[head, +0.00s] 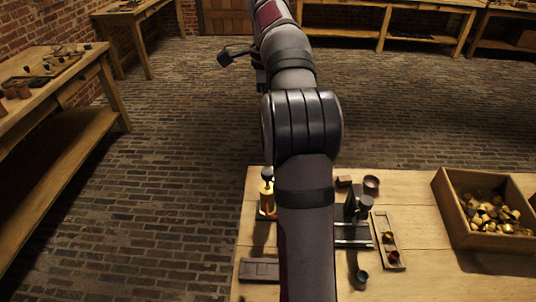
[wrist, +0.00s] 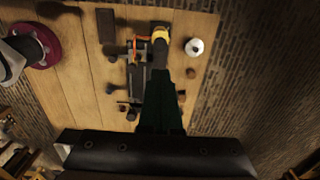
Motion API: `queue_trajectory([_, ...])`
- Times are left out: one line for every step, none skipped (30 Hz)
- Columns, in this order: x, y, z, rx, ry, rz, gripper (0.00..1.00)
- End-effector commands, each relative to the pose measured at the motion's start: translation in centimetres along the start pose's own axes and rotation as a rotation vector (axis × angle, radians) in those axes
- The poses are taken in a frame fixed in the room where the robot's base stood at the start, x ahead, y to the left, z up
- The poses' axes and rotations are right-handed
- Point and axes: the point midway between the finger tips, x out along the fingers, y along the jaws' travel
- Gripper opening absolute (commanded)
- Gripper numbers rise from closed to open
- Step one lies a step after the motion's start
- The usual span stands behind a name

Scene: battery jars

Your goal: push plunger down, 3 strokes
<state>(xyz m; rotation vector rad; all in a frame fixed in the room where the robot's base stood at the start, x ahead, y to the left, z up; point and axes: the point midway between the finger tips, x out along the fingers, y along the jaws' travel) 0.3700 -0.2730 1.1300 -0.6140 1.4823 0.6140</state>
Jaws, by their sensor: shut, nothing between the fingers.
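The plunger device shows in the head view as a brass-yellow body (head: 267,199) with a dark round knob (head: 267,174) on top, left of my arm. In the wrist view a yellow part (wrist: 160,33), which looks like the same device, shows just beyond my fingertips. My gripper (wrist: 161,72) is shut and empty, its dark fingers pointing toward that yellow part. I cannot tell whether the fingertips touch the knob or how high they are above it. My gripper is not seen in the head view.
A wooden box of brass pieces (head: 446,212) stands on the table's right. My arm hides the middle. A white round object (wrist: 195,47) shows beside the yellow part.

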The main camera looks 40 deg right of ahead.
Motion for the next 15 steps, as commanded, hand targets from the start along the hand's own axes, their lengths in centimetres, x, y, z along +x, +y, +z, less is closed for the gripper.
queue_trajectory([0.1,0.0,0.0,0.0,0.0,0.0,0.0])
queue_trajectory([0.1,0.0,0.0,0.0,0.0,0.0,0.0])
queue_trajectory([0.4,0.0,0.0,0.0,0.0,0.001,0.0])
queue_trajectory([0.7,0.0,0.0,-0.001,0.0,0.003,0.0])
queue_trajectory([1.1,0.0,0.0,-0.002,0.002,0.002,0.0])
queue_trajectory([1.8,0.1,0.0,-0.001,0.001,0.004,0.0])
queue_trajectory([2.4,0.1,0.0,-0.002,0.001,0.004,0.0])
queue_trajectory([3.0,0.1,0.0,0.0,0.0,0.004,0.0])
queue_trajectory([3.9,0.1,0.0,-0.002,0.001,0.005,0.0])
queue_trajectory([4.6,0.1,0.0,-0.001,0.0,0.005,0.0])
queue_trajectory([5.2,0.1,0.0,-0.001,0.001,0.005,0.0])
queue_trajectory([6.1,0.1,0.0,-0.001,0.0,0.004,0.0])
queue_trajectory([6.8,0.1,0.0,-0.001,0.001,0.005,0.0])
queue_trajectory([7.5,0.1,0.0,0.0,0.0,0.004,0.0])
queue_trajectory([8.3,0.1,0.0,-0.001,0.001,0.003,0.0])
